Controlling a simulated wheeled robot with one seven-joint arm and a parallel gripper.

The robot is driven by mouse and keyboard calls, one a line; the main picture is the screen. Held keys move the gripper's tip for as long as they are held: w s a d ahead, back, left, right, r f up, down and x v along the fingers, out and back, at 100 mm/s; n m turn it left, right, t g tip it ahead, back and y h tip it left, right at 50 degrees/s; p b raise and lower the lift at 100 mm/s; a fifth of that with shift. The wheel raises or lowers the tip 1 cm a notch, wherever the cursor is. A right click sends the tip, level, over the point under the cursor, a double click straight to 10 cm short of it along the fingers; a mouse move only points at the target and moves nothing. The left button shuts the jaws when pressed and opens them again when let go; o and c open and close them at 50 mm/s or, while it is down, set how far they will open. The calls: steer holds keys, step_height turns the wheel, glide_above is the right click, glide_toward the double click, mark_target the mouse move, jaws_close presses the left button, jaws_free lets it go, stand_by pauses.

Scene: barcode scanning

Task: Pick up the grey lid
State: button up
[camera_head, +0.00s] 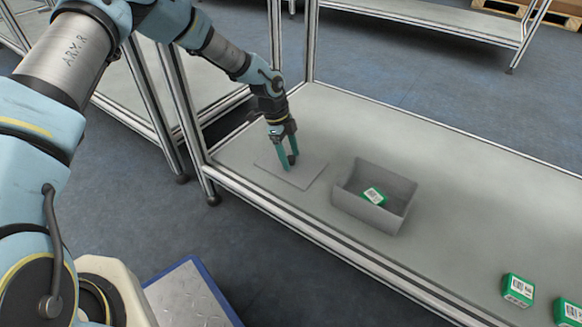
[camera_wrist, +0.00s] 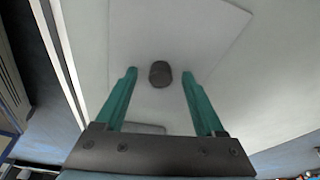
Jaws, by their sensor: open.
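The grey lid (camera_head: 301,178) lies flat on the light grey table, left of the grey box. It also shows in the wrist view (camera_wrist: 205,45) as a flat plate with a dark round knob (camera_wrist: 160,73) in its middle. My gripper (camera_head: 288,167) is over the lid, pointing down. In the wrist view the two green fingers of my gripper (camera_wrist: 160,84) stand apart, one on each side of the knob, with clear space between each finger and the knob. In the head view the fingers partly hide the knob. I cannot tell the exact height of the fingertips.
The open grey box (camera_head: 345,198) stands right of the lid with a green-and-white item (camera_head: 373,196) inside. Two more green items (camera_head: 518,290) (camera_head: 567,311) lie at the lower right. The table (camera_head: 450,190) is clear between. A metal-framed edge runs along its front.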

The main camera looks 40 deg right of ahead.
jaws_close()
stand_by(0.6)
